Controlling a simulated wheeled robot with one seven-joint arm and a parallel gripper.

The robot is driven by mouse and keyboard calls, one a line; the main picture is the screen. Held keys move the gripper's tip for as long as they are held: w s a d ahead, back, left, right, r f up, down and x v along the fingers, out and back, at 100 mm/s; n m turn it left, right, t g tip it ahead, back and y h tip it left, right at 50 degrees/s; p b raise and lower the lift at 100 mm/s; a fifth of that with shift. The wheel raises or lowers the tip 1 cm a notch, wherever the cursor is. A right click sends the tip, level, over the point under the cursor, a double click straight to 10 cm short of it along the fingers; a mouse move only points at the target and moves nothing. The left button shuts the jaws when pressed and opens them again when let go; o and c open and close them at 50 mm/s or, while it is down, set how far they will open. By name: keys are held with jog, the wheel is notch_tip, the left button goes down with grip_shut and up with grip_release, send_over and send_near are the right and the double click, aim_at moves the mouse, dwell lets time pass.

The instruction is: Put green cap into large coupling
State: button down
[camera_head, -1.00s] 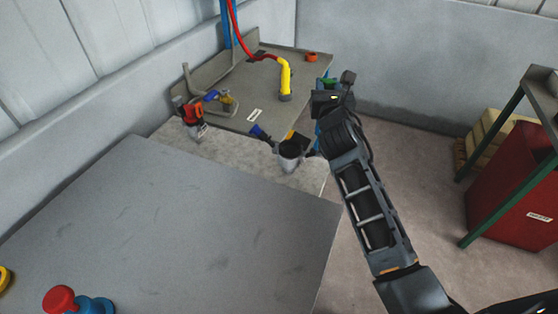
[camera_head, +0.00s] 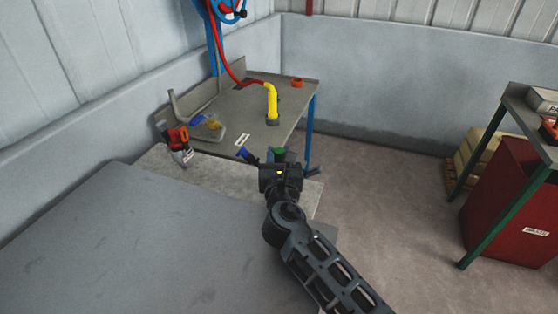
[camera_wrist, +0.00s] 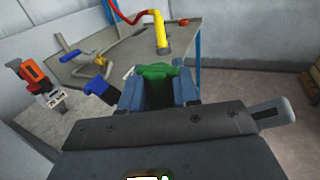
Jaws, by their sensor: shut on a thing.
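My gripper (camera_head: 279,156) is shut on the green cap (camera_wrist: 158,70). In the wrist view the cap sits between the two blue fingers, and its green top also shows in the head view (camera_head: 278,149). The gripper hangs over the near end of the bench, where the large coupling stands. The coupling's body is hidden behind my gripper and wrist. Its blue lever (camera_head: 245,154) sticks out to the left, and the lever also shows in the wrist view (camera_wrist: 100,90). I cannot tell whether the cap touches the coupling.
A red and grey fitting (camera_head: 178,140) stands to the left. A yellow hose end (camera_head: 271,104) stands upright on the grey bench (camera_head: 225,125). An orange ring (camera_head: 297,83) lies at the back. A red bin (camera_head: 510,200) and shelf are at right; the floor between is clear.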

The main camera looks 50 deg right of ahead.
jog(key=shift+f, duration=0.4)
jog(key=shift+f, duration=0.1)
jog(key=shift+f, duration=0.3)
jog(key=c, duration=0.8)
grip_release()
jog(key=shift+r, duration=0.1)
jog(key=shift+r, duration=0.25)
jog(key=b+v, duration=0.1)
jog(key=v, duration=1.1)
jog(key=shift+s, duration=0.1)
